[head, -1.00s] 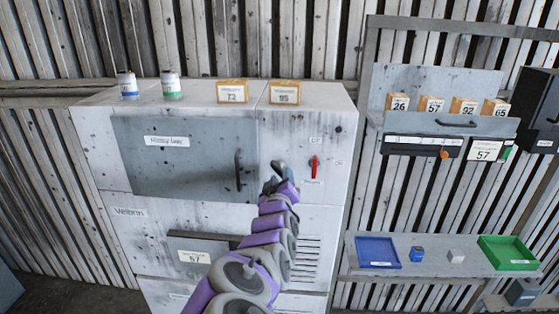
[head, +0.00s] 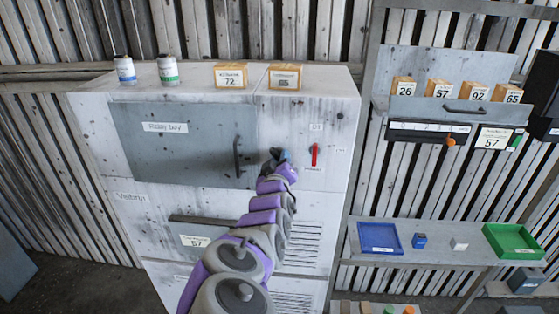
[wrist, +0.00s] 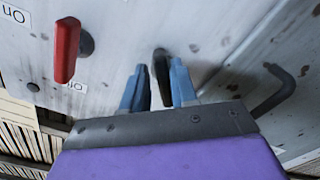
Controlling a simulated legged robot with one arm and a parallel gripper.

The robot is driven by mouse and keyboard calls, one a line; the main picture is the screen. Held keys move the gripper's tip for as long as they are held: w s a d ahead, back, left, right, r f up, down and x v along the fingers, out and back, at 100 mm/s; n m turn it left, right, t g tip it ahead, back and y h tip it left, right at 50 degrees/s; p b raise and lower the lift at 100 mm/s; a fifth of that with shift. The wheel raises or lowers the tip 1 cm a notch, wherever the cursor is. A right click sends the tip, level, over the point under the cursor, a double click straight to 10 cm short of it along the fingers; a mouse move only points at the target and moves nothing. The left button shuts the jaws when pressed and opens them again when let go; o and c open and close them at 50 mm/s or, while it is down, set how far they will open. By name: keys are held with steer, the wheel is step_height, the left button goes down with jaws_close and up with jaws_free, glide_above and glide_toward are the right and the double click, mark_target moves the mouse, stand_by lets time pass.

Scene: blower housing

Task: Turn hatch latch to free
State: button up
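The hatch (head: 175,145) is the grey door marked as a bay on the white cabinet, with a dark bar handle (head: 238,155) at its right side. The handle also shows at the right of the wrist view (wrist: 272,90). A small dark latch (wrist: 161,68) stands out from the panel near the hatch edge in the wrist view. My gripper (wrist: 157,84) is open, its two blue fingers apart on either side of the latch's line. I cannot tell whether they touch it. In the head view, my gripper (head: 278,156) hides the latch.
A red switch lever (head: 315,155) is on the panel right of my gripper, and is at the left of the wrist view (wrist: 66,50). Bottles (head: 168,70) and yellow boxes (head: 230,76) stand on the cabinet. Shelves with blue (head: 379,238) and green trays (head: 512,241) are at right.

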steer(key=shift+a, duration=0.25)
jaws_close()
steer(key=shift+a+r, duration=0.1)
steer(key=shift+a, duration=0.1)
steer(key=shift+d, duration=0.15)
steer(key=shift+m+b, duration=0.3)
steer(key=shift+b, duration=0.2)
steer(key=m+b, duration=0.2)
steer(key=b, duration=0.1)
steer(key=shift+b, duration=0.4)
steer(key=shift+m+b, duration=1.7)
steer(key=shift+m, duration=0.8)
